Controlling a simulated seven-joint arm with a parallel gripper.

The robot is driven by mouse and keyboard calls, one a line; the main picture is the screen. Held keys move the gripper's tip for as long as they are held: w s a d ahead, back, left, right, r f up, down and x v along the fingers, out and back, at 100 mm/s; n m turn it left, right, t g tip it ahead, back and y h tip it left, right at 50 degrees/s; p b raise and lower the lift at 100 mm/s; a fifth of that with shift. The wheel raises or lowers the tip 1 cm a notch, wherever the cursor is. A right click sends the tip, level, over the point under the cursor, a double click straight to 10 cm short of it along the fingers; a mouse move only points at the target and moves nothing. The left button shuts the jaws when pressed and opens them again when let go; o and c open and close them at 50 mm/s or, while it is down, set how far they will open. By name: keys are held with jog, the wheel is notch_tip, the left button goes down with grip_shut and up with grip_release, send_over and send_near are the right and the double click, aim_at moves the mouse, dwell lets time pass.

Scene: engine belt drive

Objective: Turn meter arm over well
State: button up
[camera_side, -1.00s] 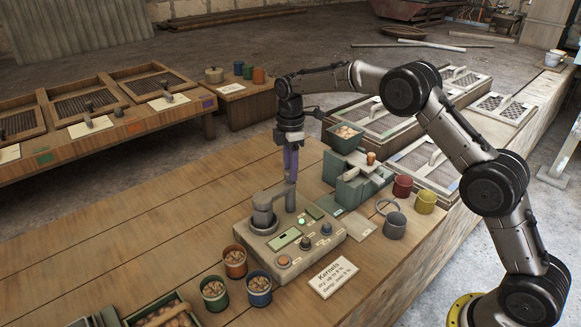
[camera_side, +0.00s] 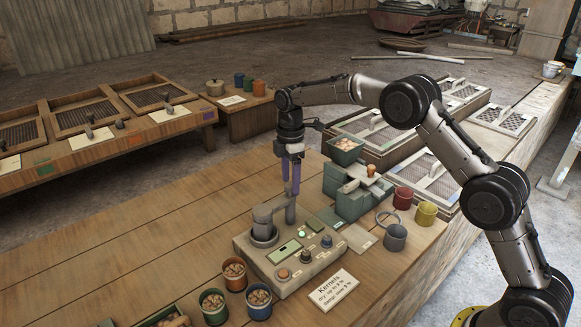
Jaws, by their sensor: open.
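The meter (camera_side: 290,263) is a grey box on the bench with knobs, a lit green lamp and a small display. Its round well (camera_side: 263,236) stands at the box's back left. The meter arm (camera_side: 270,209) is a grey bar at the top of a post (camera_side: 290,208), and its free end reaches over the well. My gripper (camera_side: 291,190) points down with its purple fingers at the top of the post end of the arm. The fingers look apart. Whether they touch the arm cannot be told.
Cups of kernels (camera_side: 235,274) stand left of the meter. A label card (camera_side: 333,289) lies in front. A green cracker-like device (camera_side: 355,190) stands close on the right, with empty cups (camera_side: 395,237) beside it. The bench (camera_side: 150,250) at left is clear.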

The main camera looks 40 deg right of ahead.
notch_tip(320, 180, up, 14)
jog(key=shift+f, duration=0.15)
dwell(0.4)
jog(key=s+r+t, duration=0.2)
jog(key=s+r, duration=0.5)
jog(key=r, duration=0.5)
jog(key=s+r+m+t, duration=0.1)
jog(key=s+r+m, duration=0.15)
jog(key=s, duration=0.55)
jog(key=s+r+m+t, duration=0.1)
jog(key=s+r, duration=0.2)
jog(key=s, duration=0.4)
jog(key=s+f+m+t, duration=0.1)
jog(key=s+f+m, duration=0.4)
jog(key=s, duration=0.7)
jog(key=s+f+m, duration=0.6)
jog(key=f, duration=0.6)
jog(key=shift+d+f+t, duration=0.3)
jog(key=shift+d, duration=0.15)
